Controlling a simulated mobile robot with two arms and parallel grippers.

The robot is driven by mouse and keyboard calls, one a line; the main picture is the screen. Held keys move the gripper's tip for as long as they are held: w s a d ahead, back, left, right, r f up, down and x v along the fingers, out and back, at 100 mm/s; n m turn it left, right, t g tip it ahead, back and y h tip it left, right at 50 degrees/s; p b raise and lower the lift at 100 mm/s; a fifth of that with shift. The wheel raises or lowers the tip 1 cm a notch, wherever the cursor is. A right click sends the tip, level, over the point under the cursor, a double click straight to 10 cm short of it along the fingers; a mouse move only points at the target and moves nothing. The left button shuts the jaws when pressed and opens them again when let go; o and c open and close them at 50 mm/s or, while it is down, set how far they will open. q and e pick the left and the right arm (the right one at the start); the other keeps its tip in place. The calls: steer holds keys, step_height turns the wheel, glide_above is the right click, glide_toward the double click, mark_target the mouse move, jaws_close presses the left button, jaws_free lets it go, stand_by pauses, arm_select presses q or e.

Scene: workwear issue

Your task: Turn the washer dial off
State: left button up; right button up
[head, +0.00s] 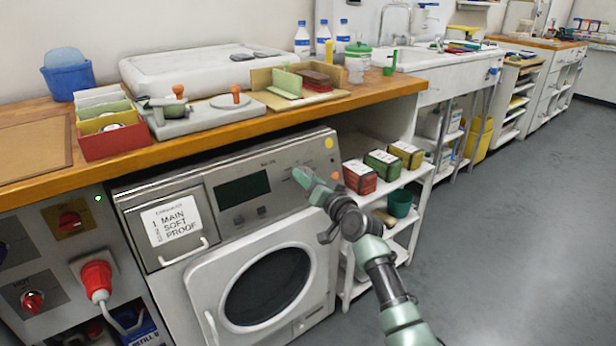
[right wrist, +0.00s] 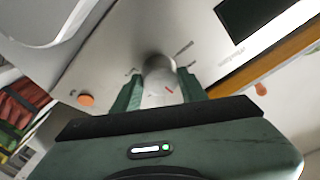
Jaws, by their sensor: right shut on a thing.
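The washer (head: 288,208) stands under the wooden counter, its round door closed. My right gripper (head: 303,176) reaches the right part of its control panel. In the right wrist view, my right gripper (right wrist: 160,92) is shut on the silver washer dial (right wrist: 158,76), one green finger on each side. In the head view the gripper hides most of the dial. The dark display (head: 242,189) is left of the gripper. My left gripper is not in view.
An orange button (head: 335,176) is close to the right gripper, with a yellow spot (head: 329,143) above it. The counter edge (head: 200,146) overhangs the panel. A shelf to the right holds red (head: 359,177), green (head: 382,164) and yellow (head: 406,154) boxes. The floor at right is clear.

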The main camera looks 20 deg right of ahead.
stand_by(0.4)
steer(key=o, duration=1.4)
steer(key=shift+c, duration=0.2)
steer(key=shift+s, duration=0.1)
arm_select(q)
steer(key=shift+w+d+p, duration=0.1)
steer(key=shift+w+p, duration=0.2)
steer(key=shift+p, duration=0.7)
arm_select(e)
steer(key=v, duration=0.7)
steer(key=shift+s, duration=0.35)
steer(key=shift+d, duration=0.1)
